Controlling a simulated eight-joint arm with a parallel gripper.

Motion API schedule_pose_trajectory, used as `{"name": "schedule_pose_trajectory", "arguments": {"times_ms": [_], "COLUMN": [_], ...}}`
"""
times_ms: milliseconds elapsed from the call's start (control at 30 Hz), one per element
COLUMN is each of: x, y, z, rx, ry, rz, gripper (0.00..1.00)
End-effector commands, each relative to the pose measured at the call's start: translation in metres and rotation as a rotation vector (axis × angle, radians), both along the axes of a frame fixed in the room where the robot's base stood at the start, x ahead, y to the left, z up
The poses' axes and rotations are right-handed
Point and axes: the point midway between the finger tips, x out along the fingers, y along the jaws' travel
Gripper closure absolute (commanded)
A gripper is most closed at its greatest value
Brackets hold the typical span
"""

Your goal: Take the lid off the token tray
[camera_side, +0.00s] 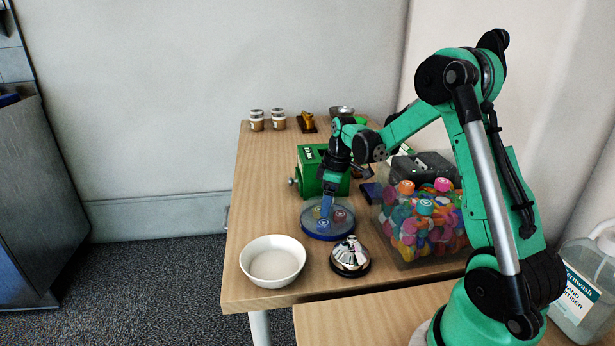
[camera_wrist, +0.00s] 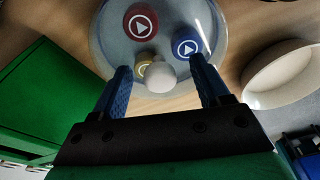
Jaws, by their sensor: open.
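The token tray (camera_side: 318,237) is a round blue tray on the wooden table, with a clear lid (camera_wrist: 181,20) over it. Through the lid I see a red token (camera_wrist: 140,23), a blue token (camera_wrist: 187,44) and a partly hidden yellow token (camera_wrist: 143,68). A pale round knob (camera_wrist: 160,78) stands on the lid. My gripper (camera_wrist: 160,68) is open, with one blue finger on each side of the knob and gaps showing between. In the side view my gripper (camera_side: 326,211) points down over the tray; the knob is hard to make out there.
A white bowl (camera_side: 272,261) and a shiny domed bell (camera_side: 350,257) stand close in front of the tray. A green box (camera_side: 313,170) is behind it. Small cups (camera_side: 267,121) stand at the back.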

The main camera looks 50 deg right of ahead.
Motion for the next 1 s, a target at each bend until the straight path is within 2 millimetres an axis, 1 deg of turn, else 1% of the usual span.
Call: {"name": "schedule_pose_trajectory", "arguments": {"times_ms": [100, 133, 167, 200, 267, 300, 367, 767, 867, 967, 1000], "x": [0.0, 0.0, 0.0, 0.0, 0.0, 0.0, 0.0, 0.0, 0.0, 0.0, 0.0], "y": [0.0, 0.0, 0.0, 0.0, 0.0, 0.0, 0.0, 0.0, 0.0, 0.0, 0.0], "z": [0.0, 0.0, 0.0, 0.0, 0.0, 0.0, 0.0, 0.003, 0.01, 0.023, 0.03], "rx": [0.0, 0.0, 0.0, 0.0, 0.0, 0.0, 0.0, 0.0, 0.0, 0.0, 0.0], "ry": [0.0, 0.0, 0.0, 0.0, 0.0, 0.0, 0.0, 0.0, 0.0, 0.0, 0.0], "rz": [0.0, 0.0, 0.0, 0.0, 0.0, -0.001, -0.001, -0.001, -0.001, -0.001, -0.001], "gripper": [0.31, 0.34, 0.42, 0.54, 0.71, 0.82, 0.99, 1.0, 1.0, 1.0, 1.0]}}
